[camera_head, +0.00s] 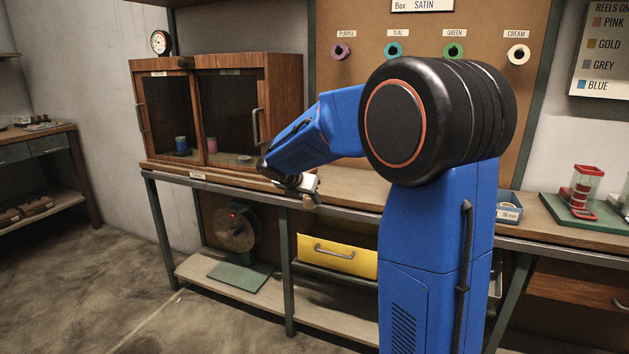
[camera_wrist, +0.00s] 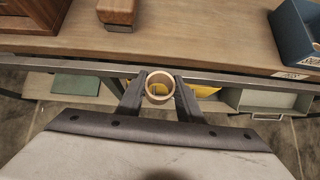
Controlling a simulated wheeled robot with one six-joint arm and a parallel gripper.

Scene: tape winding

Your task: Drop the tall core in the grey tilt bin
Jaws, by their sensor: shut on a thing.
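In the wrist view a pale tan core (camera_wrist: 160,99), seen end-on as a ring with a hollow centre, sits between both fingers of my gripper (camera_wrist: 160,84). The gripper is shut on it, in front of the bench's front edge. Its height cannot be told from this end-on view. In the head view my gripper (camera_head: 309,190) is small, at the bench's front edge; the core is hard to make out there. A grey-green bin (camera_wrist: 268,101) shows below the bench at right in the wrist view; in the head view my arm hides most of that area.
A yellow bin front (camera_head: 336,256) with a handle is under the bench. A wooden cabinet (camera_head: 282,88) with glass doors stands on the bench at left. A blue box (camera_wrist: 294,30) sits on the bench at right. A wooden block (camera_wrist: 117,12) lies on the bench top.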

